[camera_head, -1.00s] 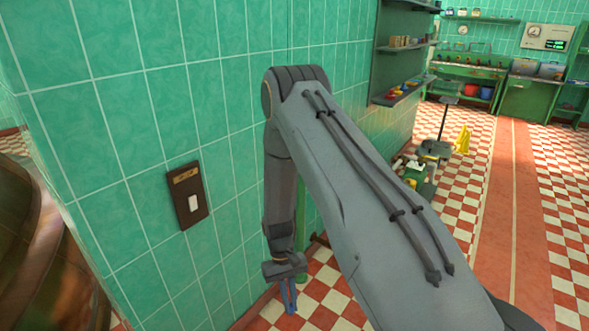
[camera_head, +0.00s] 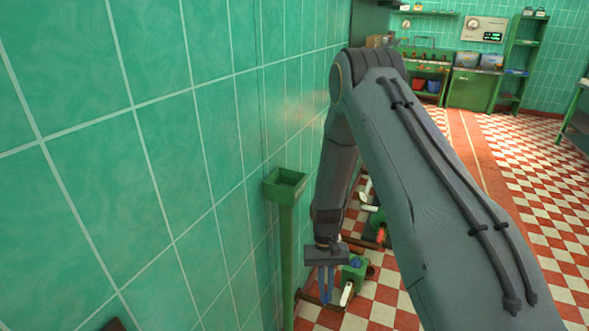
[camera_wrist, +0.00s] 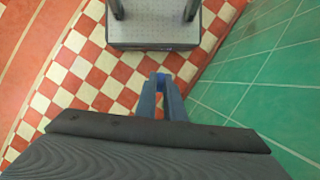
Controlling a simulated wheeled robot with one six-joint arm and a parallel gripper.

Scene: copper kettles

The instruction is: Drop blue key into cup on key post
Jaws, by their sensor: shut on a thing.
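The key post (camera_head: 288,260) is a slim green post close to the green tiled wall. Its cup (camera_head: 280,190) is a square, open-topped green box at the top of the post. My gripper (camera_head: 326,298) hangs pointing down, to the right of the post and lower in the picture than the cup, apart from both. In the wrist view my gripper (camera_wrist: 161,78) shows two blue fingers close together. They are shut on the blue key, which I can hardly make out between them. The post and cup are not seen in the wrist view.
The green tiled wall (camera_head: 150,130) runs close along the left. Green equipment (camera_head: 355,272) stands on the red and white checked floor behind my gripper. A green workbench (camera_head: 472,88) and shelves (camera_head: 517,65) are far back.

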